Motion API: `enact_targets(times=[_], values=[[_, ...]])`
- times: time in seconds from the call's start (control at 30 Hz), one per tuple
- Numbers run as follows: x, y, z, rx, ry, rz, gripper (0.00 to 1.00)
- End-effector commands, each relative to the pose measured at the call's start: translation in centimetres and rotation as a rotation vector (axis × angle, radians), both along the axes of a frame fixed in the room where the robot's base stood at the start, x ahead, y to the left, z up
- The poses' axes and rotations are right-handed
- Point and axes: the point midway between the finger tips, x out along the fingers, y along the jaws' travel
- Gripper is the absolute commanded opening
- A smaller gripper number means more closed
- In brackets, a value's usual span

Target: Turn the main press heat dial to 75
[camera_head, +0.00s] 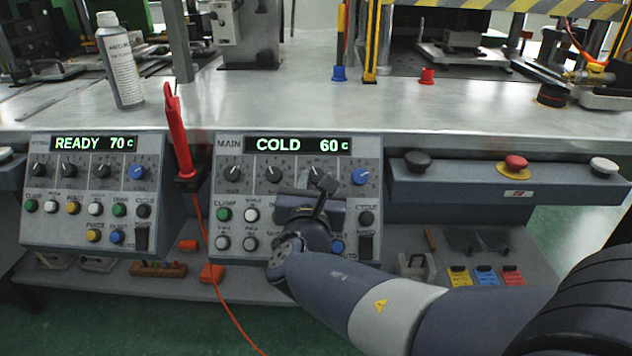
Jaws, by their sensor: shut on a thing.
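The main press panel (222,190) stands in the middle, its display (297,145) reading COLD 60 C. Along its top row are two black dials at the left, a third black dial (315,173) right of centre and a blue dial (360,176) at the right. The small labels are too small to read. My gripper (324,184) reaches up from below and is shut at the third black dial, covering its lower part. The blue dial is clear of my gripper. My arm hides part of the lower buttons.
A second panel (30,225) at the left reads READY 70 C. A red tool (178,135) with an orange cable stands between the panels. A bar with black, red and white push buttons (516,163) is at the right. A bottle (120,62) stands on the bench.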

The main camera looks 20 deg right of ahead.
Motion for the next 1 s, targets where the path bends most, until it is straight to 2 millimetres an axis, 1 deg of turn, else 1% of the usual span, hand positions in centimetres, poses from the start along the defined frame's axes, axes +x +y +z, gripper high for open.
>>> enact_targets(times=[0.27, 1.0], values=[[0.2, 0.47, 0.06, 0.152, -0.048, -0.132, 0.05], [0.82, 1.01, 0.92, 0.664, -0.214, -0.589, 0.05]])
